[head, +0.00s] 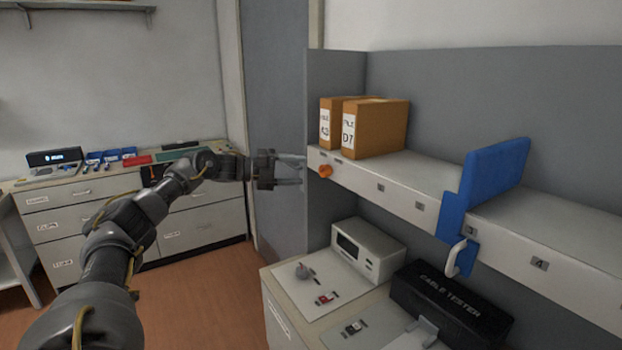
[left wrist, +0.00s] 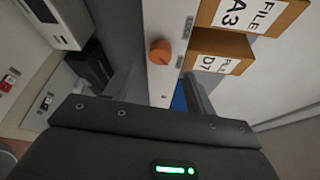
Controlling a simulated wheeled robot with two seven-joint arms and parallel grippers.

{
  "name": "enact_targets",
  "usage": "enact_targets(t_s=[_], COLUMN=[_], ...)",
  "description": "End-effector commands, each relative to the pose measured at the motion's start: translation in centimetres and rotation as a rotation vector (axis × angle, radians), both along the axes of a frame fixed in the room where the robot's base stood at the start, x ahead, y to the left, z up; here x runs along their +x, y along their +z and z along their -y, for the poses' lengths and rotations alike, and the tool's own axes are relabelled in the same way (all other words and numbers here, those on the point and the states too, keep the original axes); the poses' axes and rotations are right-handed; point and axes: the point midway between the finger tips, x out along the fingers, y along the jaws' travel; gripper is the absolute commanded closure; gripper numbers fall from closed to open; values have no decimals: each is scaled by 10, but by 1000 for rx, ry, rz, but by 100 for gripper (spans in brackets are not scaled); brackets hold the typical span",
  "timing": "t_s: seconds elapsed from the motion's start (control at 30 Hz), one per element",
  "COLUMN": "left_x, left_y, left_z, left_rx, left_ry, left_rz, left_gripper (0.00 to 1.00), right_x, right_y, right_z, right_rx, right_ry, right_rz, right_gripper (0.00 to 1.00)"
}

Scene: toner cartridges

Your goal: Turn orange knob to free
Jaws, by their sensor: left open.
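The orange knob (head: 325,171) sits on the front face of the white shelf (head: 420,207), near its left end. In the left wrist view the knob (left wrist: 161,52) is ahead of my open jaws, a little left of the middle. My left gripper (head: 303,171) is open and empty in the head view, with its fingers pointing right, just left of the knob. In the left wrist view the left gripper's fingers (left wrist: 160,92) stand on either side of the shelf edge. I cannot tell whether they touch it. My right gripper is not in view.
Two file boxes (head: 380,128) stand on the shelf above the knob. A blue bracket (head: 490,182) with a white handle (head: 455,257) hangs over the shelf further right. Below are a white device (head: 368,250) and a black cable tester box (head: 450,303) on a bench.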

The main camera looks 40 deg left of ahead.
Motion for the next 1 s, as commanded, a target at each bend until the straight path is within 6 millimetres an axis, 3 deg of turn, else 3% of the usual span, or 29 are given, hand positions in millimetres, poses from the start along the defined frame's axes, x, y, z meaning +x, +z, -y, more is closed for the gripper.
enact_targets(t_s=[0.3, 1.0], left_x=[-30, -32], left_y=[3, 4], left_z=[-24, -26], left_rx=[0, 0], left_ry=[-1, 0], left_rz=[1, 0], left_gripper=[44, 44], right_x=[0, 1], right_y=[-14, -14], right_z=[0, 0], right_rx=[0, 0], right_ry=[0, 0], right_rz=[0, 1], right_gripper=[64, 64])
